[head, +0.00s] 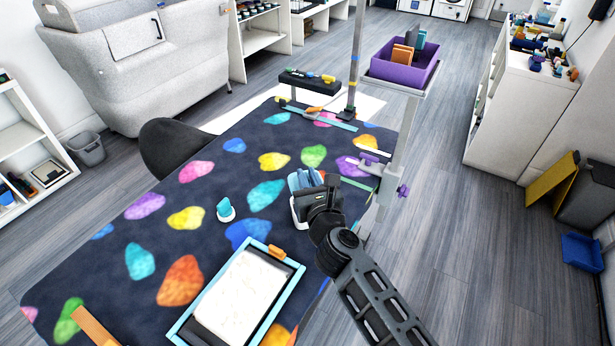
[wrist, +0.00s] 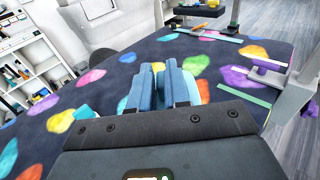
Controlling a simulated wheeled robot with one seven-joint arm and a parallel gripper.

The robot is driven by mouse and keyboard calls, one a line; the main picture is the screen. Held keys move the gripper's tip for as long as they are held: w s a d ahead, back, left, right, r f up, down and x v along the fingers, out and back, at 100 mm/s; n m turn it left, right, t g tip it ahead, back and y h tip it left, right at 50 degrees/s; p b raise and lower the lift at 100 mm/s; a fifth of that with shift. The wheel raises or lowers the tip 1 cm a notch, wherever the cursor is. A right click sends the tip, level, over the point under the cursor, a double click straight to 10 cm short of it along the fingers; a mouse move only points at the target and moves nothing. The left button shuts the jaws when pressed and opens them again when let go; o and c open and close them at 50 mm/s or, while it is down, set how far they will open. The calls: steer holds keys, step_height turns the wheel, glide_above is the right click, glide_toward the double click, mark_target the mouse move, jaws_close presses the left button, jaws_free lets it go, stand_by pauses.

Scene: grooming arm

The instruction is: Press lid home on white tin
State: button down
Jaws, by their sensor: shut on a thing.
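The white tin (head: 297,218) stands on the dark patterned table cover, mostly hidden behind my gripper. Only its pale left side and lower rim show in the head view. My gripper (head: 302,181) is right over the tin, its blue fingers close together; they also show in the wrist view (wrist: 168,86). A light teal piece, which looks like the lid (wrist: 204,91), shows beside and behind the fingers. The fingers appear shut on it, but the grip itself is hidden. I cannot tell whether the lid sits level or touches the tin's rim all round.
A small teal object with a white base (head: 226,211) stands left of the tin. A teal-framed tray with a white surface (head: 177,340) lies in front. The table's middle left is clear.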

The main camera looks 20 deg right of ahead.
steer(key=shift+f+b, duration=2.3)
steer(key=shift+f, duration=0.45)
steer(key=shift+f+b, duration=0.65)
steer(key=shift+f, duration=0.25)
steer(key=c, duration=1)
jaws_free()
steer(key=shift+s, duration=0.15)
steer(key=s, duration=0.5)
steer(key=s+a, duration=0.1)
steer(key=s, duration=0.1)
steer(key=shift+s+a+r, duration=0.1)
steer(key=shift+s+r, duration=0.15)
steer(key=shift+r, duration=0.05)
